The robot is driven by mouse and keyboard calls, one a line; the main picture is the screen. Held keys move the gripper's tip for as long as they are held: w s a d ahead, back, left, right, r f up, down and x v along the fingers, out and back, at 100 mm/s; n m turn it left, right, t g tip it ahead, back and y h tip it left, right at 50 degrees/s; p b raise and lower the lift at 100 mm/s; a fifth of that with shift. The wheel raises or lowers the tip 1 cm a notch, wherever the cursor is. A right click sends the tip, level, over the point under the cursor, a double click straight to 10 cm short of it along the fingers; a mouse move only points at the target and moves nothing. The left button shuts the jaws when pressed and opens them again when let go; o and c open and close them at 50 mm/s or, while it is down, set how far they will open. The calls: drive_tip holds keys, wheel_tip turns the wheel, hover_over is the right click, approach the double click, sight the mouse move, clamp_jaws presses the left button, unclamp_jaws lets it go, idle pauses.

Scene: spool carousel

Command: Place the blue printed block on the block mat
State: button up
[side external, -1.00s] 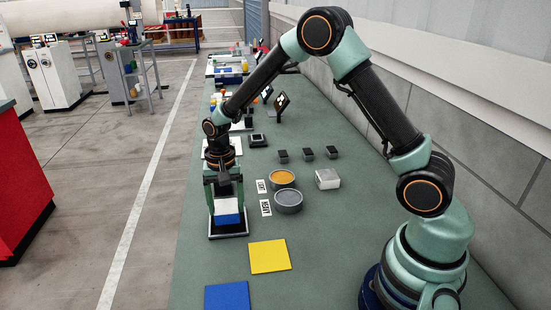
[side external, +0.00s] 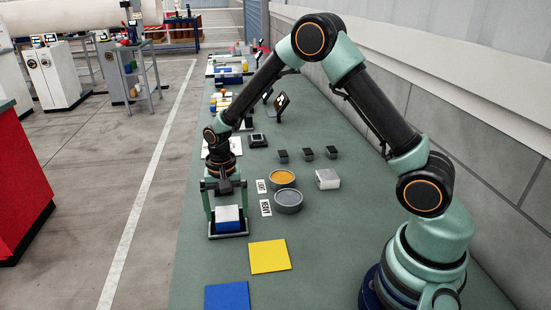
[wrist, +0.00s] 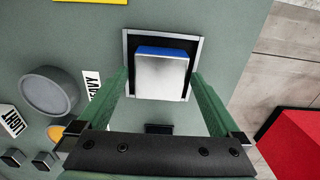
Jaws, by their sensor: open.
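The blue printed block (side external: 228,226), with a pale silvery top, rests on a black square pad with a silver rim (side external: 213,236). In the wrist view the block (wrist: 160,75) sits within the framed pad (wrist: 193,42), its blue side showing along the upper edge. My gripper (wrist: 158,82) is open, with one finger on each side of the block and a visible gap at both sides. In the side view my gripper (side external: 228,208) straddles the block from above. I cannot tell for certain which surface is the block mat.
A yellow square (side external: 269,256) and a blue square (side external: 227,297) lie nearer the camera. A grey round dish (side external: 288,201), an orange-filled dish (side external: 282,179) and a silver box (side external: 327,179) stand to the right. Small label cards (side external: 265,207) lie between. Bench around the yellow square is clear.

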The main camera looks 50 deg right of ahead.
sight(227, 213)
wheel_tip(227, 213, up, 12)
drive_tip(key=s+d+r+n+t, duration=0.1)
drive_tip(key=s+r+n, duration=0.3)
drive_tip(key=s, duration=0.4)
drive_tip(key=s+d+r+n+t, duration=0.1)
drive_tip(key=s+r+n+t, duration=0.3)
drive_tip(key=s, duration=0.4)
wheel_tip(227, 213, up, 3)
drive_tip(key=shift+f+n+t, duration=0.1)
drive_tip(key=shift+n+t, duration=0.2)
drive_tip(key=shift+n, duration=0.2)
